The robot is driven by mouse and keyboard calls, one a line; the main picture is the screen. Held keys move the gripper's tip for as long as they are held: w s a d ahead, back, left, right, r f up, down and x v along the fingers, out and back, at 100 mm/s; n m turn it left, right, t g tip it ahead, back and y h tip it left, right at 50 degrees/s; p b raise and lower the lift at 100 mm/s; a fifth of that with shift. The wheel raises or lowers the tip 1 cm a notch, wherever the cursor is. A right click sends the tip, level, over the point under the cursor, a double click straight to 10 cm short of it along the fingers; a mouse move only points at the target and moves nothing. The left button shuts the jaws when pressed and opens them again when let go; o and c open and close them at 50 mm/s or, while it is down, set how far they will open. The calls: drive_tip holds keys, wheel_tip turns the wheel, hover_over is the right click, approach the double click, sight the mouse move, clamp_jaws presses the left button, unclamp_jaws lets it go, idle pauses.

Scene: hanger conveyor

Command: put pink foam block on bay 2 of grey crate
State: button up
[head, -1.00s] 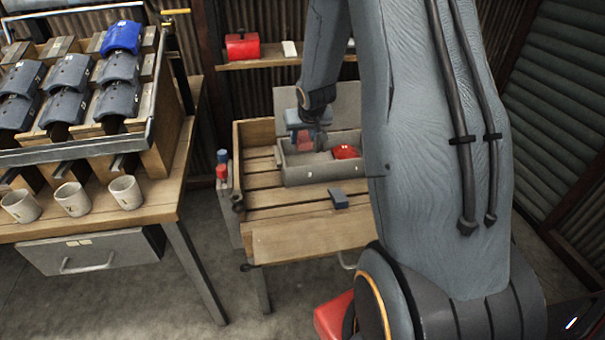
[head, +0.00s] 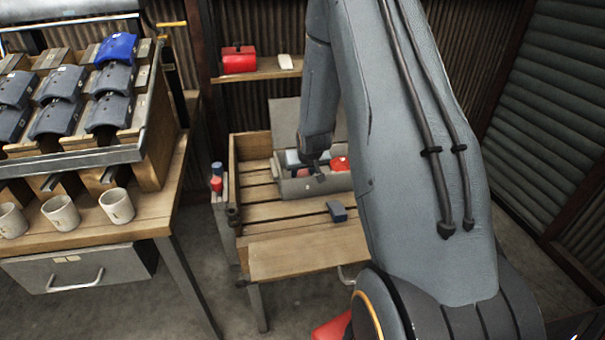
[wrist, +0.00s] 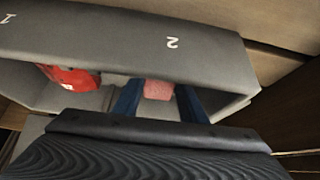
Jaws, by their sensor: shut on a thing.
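The grey crate (head: 292,189) stands on the slatted wooden workbench. Its wall, marked 1 and 2, crosses the wrist view (wrist: 110,40). My gripper (wrist: 158,96) is shut on the pink foam block (wrist: 158,89), which sits between its two blue fingers. The block is inside the crate's outline on the side marked 2; the wall partly hides it. I cannot tell if it touches the crate floor. In the head view my gripper (head: 308,163) is low at the crate, and the block cannot be made out.
A red object (wrist: 72,79) lies in the crate on the side marked 1. A dark blue block (head: 337,211) lies on the workbench in front of the crate. A red box (head: 240,60) stands on the shelf behind. Cups (head: 61,213) stand on the left table.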

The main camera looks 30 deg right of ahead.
drive_tip(key=shift+f, duration=0.1)
drive_tip(key=o, duration=1)
drive_tip(key=p+v, duration=0.1)
drive_tip(key=v, duration=1.1)
drive_tip(key=shift+s+r, duration=0.2)
drive_tip(key=shift+r, duration=0.15)
drive_tip(key=s+a+r+g, duration=0.2)
drive_tip(key=s+a+r, duration=0.1)
drive_tip(key=s, duration=0.5)
drive_tip(key=s+a+r+g+y, duration=0.1)
drive_tip(key=s+a+r+g, duration=0.1)
drive_tip(key=s, duration=0.7)
drive_tip(key=s+a+r+g, duration=0.2)
drive_tip(key=s+a+r, duration=0.2)
drive_tip(key=s, duration=0.5)
drive_tip(key=shift+a+y, duration=0.4)
drive_tip(key=shift+a, duration=0.5)
drive_tip(key=shift+n, duration=0.3)
